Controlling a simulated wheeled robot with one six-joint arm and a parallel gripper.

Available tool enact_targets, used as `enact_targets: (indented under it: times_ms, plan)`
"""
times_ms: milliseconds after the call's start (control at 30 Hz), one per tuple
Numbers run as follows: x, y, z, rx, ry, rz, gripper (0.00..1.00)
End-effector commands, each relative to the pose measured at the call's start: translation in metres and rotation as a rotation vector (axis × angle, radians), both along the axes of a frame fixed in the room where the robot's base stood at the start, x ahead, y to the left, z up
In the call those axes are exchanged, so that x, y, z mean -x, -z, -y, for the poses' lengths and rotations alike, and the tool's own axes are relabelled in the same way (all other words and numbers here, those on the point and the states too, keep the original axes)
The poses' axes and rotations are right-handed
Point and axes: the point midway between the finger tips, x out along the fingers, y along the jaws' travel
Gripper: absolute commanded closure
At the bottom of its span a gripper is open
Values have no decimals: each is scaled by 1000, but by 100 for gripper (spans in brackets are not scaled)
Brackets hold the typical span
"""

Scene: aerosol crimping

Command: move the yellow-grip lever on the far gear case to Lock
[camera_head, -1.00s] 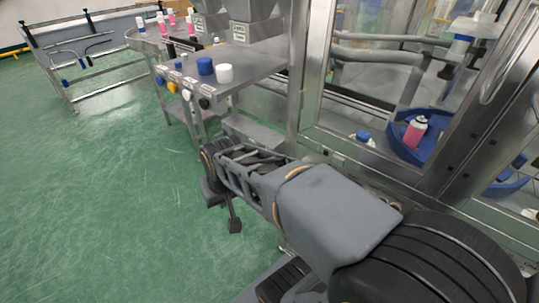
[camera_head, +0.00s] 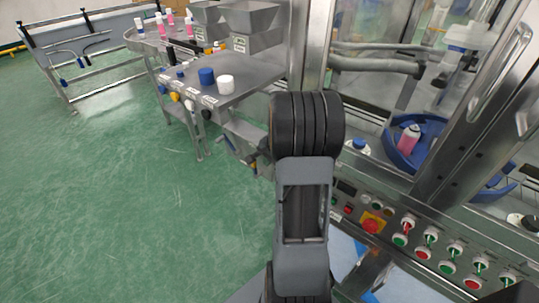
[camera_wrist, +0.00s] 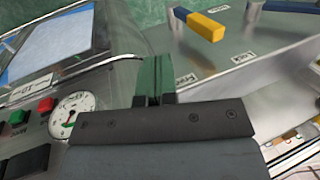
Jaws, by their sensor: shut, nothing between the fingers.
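In the wrist view, the yellow-grip lever (camera_wrist: 206,26) lies over a flat grey metal case (camera_wrist: 225,85) at the top centre. Its yellow block points to the lower right, with a dark blue part at its upper left end. In the head view, my own arm hides the gripper, and I cannot surely make out the lever there.
A second, blue lever (camera_wrist: 290,6) is at the wrist view's top right. A round gauge (camera_wrist: 72,113) and a red button (camera_wrist: 45,105) are at the left. In the head view, a button panel (camera_head: 410,240) lies right of my arm. Green floor (camera_head: 120,210) is clear at left.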

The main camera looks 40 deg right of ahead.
Motion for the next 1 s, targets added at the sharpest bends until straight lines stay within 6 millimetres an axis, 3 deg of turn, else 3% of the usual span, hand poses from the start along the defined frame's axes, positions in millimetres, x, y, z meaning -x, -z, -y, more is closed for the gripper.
enact_targets:
  times_ms: [233,533,1000]
  plan:
    - [-15,40,-3,0,-3,-2,100]
    - [-46,41,-9,1,-4,-1,100]
    - [-52,42,-10,2,-3,0,100]
